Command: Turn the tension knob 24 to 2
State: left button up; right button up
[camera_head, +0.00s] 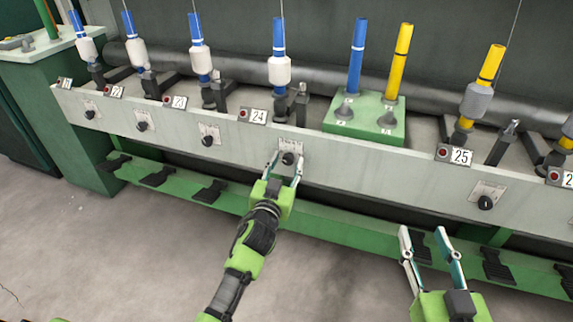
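The tension knob 24 (288,159) is a small black knob on a pale plate on the light grey front panel, below and right of the "24" label (257,117). My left gripper (286,157) reaches up to it from below, with its two fingers spread, one on each side of the knob. I cannot tell whether either finger touches it. The knob's marked setting is too small to read. My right gripper (423,231) is open and empty, low in the right part of the view, apart from the panel.
Similar knobs sit along the panel, including one below "23" (208,141) and one below "25" (485,203). Black pedals (209,192) line the green lower rail (330,230). A green block (364,122) holds blue and yellow bobbins above the panel. The floor in front is clear.

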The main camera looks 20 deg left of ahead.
pick_arm(q)
jog(key=c, duration=1.1)
